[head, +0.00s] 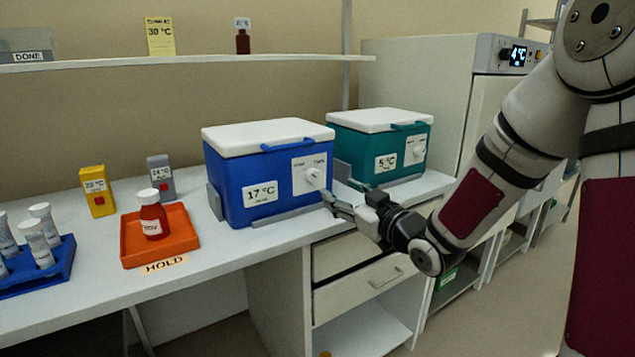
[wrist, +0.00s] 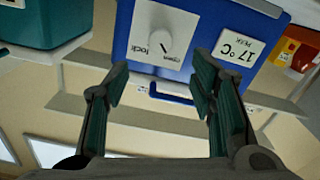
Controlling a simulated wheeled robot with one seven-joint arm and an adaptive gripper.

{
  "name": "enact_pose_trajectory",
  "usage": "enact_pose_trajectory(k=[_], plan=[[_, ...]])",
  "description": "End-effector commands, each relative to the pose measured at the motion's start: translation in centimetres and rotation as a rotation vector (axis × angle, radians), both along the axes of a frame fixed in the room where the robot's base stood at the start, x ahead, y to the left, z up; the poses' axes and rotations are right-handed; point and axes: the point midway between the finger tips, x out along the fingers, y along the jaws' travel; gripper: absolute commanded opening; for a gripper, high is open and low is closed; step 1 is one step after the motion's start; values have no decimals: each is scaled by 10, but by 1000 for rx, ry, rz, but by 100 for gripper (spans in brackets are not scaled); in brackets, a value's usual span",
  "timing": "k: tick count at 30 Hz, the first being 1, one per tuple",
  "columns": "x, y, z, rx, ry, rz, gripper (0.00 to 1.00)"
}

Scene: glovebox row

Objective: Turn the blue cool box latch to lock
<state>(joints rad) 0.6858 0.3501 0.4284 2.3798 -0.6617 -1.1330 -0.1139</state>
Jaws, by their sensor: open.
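The blue cool box (head: 232,185) stands on the bench with its white lid shut and a 17 °C label on its front. Its latch (head: 314,177) is a round white knob on a white plate at the right of the front face. In the wrist view the latch (wrist: 159,41) shows upside down, with "open" and "lock" printed on the plate. My gripper (head: 335,201) is in front of the box, just below and right of the latch. In the wrist view my gripper (wrist: 160,80) is open and empty, its fingers spread below the knob in the picture, apart from it.
A teal cool box (head: 356,150) labelled 5 °C stands right of the blue one. Left are an orange tray (head: 130,250) with a red bottle (head: 153,222), two small timers, and a blue rack (head: 65,248) of white-capped bottles. A drawer (head: 350,287) is below the bench.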

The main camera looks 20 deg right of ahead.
Motion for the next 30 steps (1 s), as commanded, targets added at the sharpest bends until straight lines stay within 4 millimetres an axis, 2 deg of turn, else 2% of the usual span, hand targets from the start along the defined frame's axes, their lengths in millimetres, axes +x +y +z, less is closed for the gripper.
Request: enact_pose_trajectory(k=[9, 15, 21, 30], plan=[[61, 20, -1, 0, -1, 1, 51], [88, 29, -1, 0, 0, 1, 51], [100, 33, 0, -2, 2, -1, 51], [101, 33, 0, -2, 2, -1, 48]])
